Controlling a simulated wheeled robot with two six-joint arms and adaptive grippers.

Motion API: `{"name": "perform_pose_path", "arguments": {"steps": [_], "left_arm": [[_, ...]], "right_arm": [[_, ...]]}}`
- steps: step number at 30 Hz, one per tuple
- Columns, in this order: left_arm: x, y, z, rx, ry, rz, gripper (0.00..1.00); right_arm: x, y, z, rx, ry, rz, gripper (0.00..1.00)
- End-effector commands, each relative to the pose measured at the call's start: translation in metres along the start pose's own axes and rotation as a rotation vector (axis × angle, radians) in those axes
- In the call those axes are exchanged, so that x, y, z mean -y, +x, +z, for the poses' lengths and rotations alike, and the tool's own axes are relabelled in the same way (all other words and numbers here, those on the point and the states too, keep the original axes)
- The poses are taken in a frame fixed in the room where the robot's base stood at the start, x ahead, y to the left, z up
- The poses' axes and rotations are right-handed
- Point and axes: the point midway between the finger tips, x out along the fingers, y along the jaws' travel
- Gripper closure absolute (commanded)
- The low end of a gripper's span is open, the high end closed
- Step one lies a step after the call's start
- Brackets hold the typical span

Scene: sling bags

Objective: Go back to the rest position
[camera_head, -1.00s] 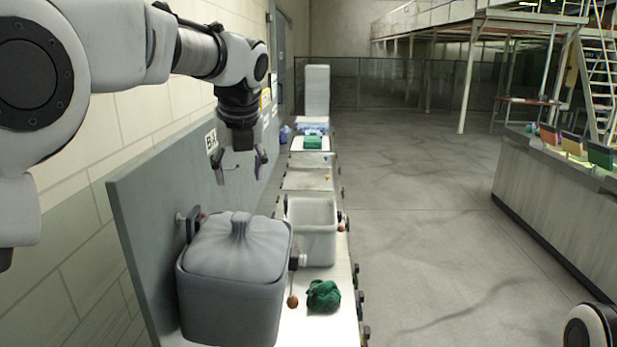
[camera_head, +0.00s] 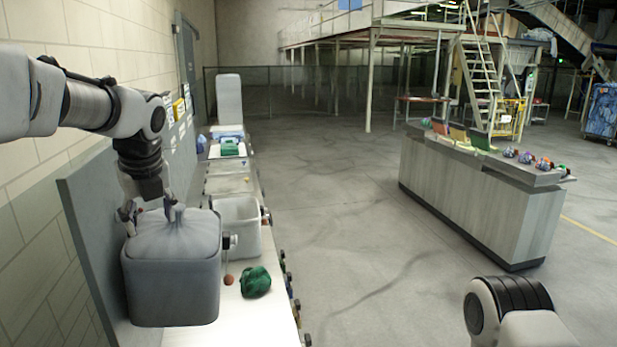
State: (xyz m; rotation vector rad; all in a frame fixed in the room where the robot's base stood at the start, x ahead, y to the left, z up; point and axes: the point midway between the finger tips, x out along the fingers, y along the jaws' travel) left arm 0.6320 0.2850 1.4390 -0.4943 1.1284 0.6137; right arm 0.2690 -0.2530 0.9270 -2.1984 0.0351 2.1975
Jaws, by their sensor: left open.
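My left gripper (camera_head: 148,207) hangs open, pointing down, at the back edge of a grey sack-topped bin (camera_head: 172,278) on the left bench. Its fingers show partly beside the knotted top of the sack, and I cannot tell whether they touch it. My right arm shows only as a rounded white and black link (camera_head: 508,312) at the bottom right. My right gripper is out of view.
A green bundle (camera_head: 256,282) lies on the white bench top (camera_head: 245,325) beside an open grey bin (camera_head: 240,215). A grey panel (camera_head: 92,225) stands behind. A long counter (camera_head: 480,195) with small items stands right. The floor between is clear.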

Motion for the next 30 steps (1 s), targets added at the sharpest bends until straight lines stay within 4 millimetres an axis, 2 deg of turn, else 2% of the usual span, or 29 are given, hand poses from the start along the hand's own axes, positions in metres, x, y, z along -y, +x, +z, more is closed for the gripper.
{"name": "perform_pose_path", "arguments": {"steps": [8, 11, 14, 17, 18, 20, 21, 22, 25, 27, 30], "left_arm": [[0.004, 0.085, -0.031, -0.061, -0.217, -0.002, 0.39], [0.003, 0.124, -0.051, -0.09, -0.33, 0.001, 0.39], [-0.003, 0.173, -0.079, -0.129, -0.482, 0.014, 0.39], [-0.019, 0.234, -0.126, -0.18, -0.703, 0.045, 0.39], [-0.029, 0.26, -0.149, -0.2, -0.813, 0.064, 0.39], [-0.048, 0.295, -0.188, -0.228, -0.991, 0.1, 0.39], [-0.063, 0.316, -0.215, -0.242, -1.114, 0.129, 0.39], [-0.075, 0.329, -0.234, -0.25, -1.207, 0.15, 0.39], [-0.116, 0.36, -0.296, -0.258, -1.503, 0.229, 0.39], [-0.144, 0.371, -0.332, -0.248, -1.688, 0.282, 0.39], [-0.181, 0.377, -0.377, -0.218, -1.926, 0.352, 0.39]], "right_arm": [[0.0, 0.0, 0.0, 0.001, 0.0, 0.0, 0.44], [0.0, 0.0, 0.0, 0.001, 0.0, 0.0, 0.44], [0.0, 0.0, 0.0, 0.001, 0.0, 0.0, 0.44], [0.0, 0.0, 0.0, 0.001, 0.0, 0.0, 0.44], [0.0, 0.0, 0.0, 0.001, 0.0, 0.0, 0.44], [0.0, 0.0, 0.0, 0.001, 0.0, 0.0, 0.44], [0.0, 0.0, 0.0, 0.001, 0.0, 0.0, 0.44], [0.0, 0.0, 0.0, 0.001, 0.0, 0.0, 0.44], [0.0, 0.0, 0.0, 0.001, 0.0, 0.0, 0.44], [0.0, 0.0, 0.0, 0.001, 0.0, 0.0, 0.44], [0.0, 0.0, 0.0, 0.001, 0.0, 0.0, 0.44]]}}
